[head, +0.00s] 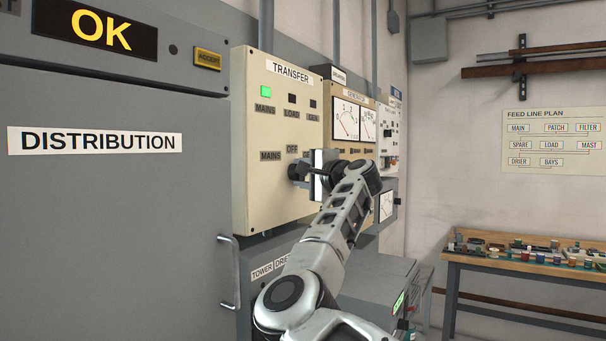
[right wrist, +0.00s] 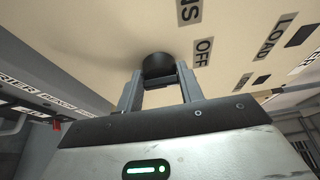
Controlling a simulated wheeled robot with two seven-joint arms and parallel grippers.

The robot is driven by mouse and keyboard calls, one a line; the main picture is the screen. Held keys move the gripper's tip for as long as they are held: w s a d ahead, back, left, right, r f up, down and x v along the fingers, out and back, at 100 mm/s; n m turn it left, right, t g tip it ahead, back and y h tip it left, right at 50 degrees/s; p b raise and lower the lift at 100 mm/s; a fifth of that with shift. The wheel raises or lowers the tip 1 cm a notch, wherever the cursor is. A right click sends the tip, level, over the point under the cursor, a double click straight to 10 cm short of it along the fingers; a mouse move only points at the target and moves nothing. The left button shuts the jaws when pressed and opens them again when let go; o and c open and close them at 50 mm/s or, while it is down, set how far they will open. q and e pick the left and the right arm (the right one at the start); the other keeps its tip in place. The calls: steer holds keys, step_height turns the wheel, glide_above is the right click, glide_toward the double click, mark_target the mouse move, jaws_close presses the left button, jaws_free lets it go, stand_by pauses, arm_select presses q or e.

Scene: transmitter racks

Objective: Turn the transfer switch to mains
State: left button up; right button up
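The cream TRANSFER panel (head: 277,140) carries a green lit MAINS lamp (head: 266,92); its LOAD and GEN lamps are dark. The black transfer switch knob (head: 294,172) sits below the OFF label, with MAINS marked to its left. In the right wrist view the knob (right wrist: 158,65) lies between my fingers, below the OFF label in the panel's sense. My right gripper (head: 305,172) comes at the panel from the right. In its wrist view its fingertips (right wrist: 158,78) flank the knob and appear to touch both sides. My left gripper is out of view.
A grey DISTRIBUTION cabinet (head: 100,220) with a yellow OK display (head: 101,32) stands at left. Its handle (head: 228,272) sticks out below the panel. Meter panels (head: 353,120) stand close behind my arm. A workbench (head: 520,266) with small parts stands at right.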

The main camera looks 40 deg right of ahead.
steer(key=n+b, duration=0.1)
steer(key=b, duration=0.1)
steer(key=shift+f+b, duration=0.4)
steer(key=shift+d+f+n+t+b, duration=0.15)
steer(key=shift+n+t+b, duration=0.35)
steer(key=shift+n+b, duration=0.55)
steer(key=n+t+b, duration=0.1)
steer(key=n+b, duration=0.1)
steer(key=n, duration=0.1)
steer(key=shift+b, duration=0.4)
steer(key=shift+n+t+y+b, duration=0.4)
steer(key=shift+n+y+b, duration=0.15)
steer(key=shift+n, duration=0.5)
steer(key=n, duration=0.1)
steer(key=n+y+b, duration=0.1)
steer(key=n, duration=0.1)
steer(key=shift+n+t+y, duration=0.25)
steer(key=shift+n+t, duration=0.05)
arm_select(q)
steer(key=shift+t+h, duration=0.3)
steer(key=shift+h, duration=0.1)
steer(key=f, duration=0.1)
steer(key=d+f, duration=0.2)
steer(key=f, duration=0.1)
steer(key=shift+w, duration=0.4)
arm_select(e)
steer(key=shift+d+n+y, duration=0.1)
steer(key=shift+n+y, duration=0.3)
steer(key=shift+n, duration=0.5)
